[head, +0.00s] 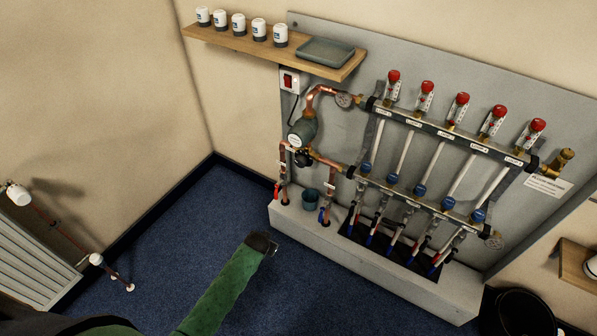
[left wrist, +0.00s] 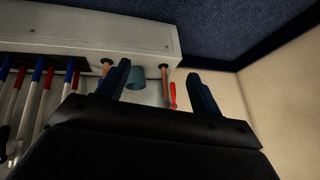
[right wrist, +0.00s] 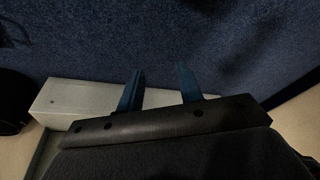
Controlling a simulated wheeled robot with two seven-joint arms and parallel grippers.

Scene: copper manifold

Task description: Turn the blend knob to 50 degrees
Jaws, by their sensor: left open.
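The blend knob appears to be the small dark knob (head: 303,158) on the copper pipework below the round grey-green pump (head: 301,131), in the head view. Its scale and angle are too small to read. My left gripper (head: 271,247) is at the end of the green arm, over the blue floor, below and left of the knob and apart from it. In the left wrist view its fingers (left wrist: 160,88) are spread and empty; the knob is not seen there. My right gripper (right wrist: 160,86) shows only in the right wrist view, with fingers apart and nothing between them.
The manifold's pale plinth (head: 400,277) juts out from the wall. A teal cup (head: 311,198) stands on it between red-handled (head: 277,190) and blue-handled valves. Floor in front is clear.

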